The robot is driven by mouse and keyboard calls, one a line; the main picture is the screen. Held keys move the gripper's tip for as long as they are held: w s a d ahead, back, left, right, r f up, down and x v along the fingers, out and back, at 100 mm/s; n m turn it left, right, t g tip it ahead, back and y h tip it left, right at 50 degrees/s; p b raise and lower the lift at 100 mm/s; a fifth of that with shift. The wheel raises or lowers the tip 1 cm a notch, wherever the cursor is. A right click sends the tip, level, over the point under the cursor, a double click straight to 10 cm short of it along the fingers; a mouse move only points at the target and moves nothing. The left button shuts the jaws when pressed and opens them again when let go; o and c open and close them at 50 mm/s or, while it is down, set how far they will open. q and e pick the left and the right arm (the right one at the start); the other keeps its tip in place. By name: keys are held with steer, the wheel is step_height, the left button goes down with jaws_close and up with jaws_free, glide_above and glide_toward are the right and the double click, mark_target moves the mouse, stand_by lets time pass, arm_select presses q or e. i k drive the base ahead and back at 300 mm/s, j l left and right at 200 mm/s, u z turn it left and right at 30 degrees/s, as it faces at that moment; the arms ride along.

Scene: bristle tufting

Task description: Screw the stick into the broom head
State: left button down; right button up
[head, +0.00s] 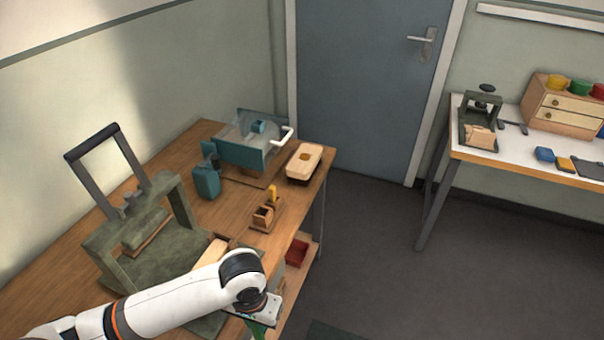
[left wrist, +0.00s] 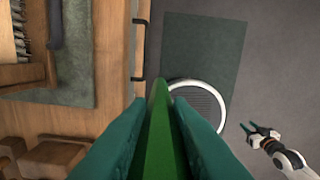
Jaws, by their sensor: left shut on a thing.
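My left gripper (head: 262,318) is low in the head view, past the table's front edge. In the left wrist view its teal fingers (left wrist: 158,120) are shut on a long green stick (left wrist: 160,150), which runs away from the camera. Most of the stick is hidden in the head view. I cannot pick out the broom head for certain. A pale wooden block with a brown round spot (head: 313,156) lies at the table's far right end. Bristles (left wrist: 18,30) show at the upper left of the left wrist view. My right gripper (left wrist: 248,126) is open and empty, at right in that view.
A dark green press frame (head: 160,262) stands on the wooden table (head: 85,238). The floor (head: 370,250) right of the table is clear.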

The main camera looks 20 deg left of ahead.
mark_target(303, 165)
steer(key=i+l, duration=0.25)
steer(key=i, duration=0.25)
steer(key=i+l, duration=0.25)
steer(key=i, duration=0.25)
steer(key=i+l, duration=0.25)
steer(key=i, duration=0.25)
steer(key=i+l, duration=0.25)
steer(key=i, duration=0.25)
steer(key=i+l, duration=0.25)
steer(key=i, duration=0.25)
steer(key=i+l, duration=0.25)
steer(key=i, duration=0.3)
steer(key=u, duration=2.85)
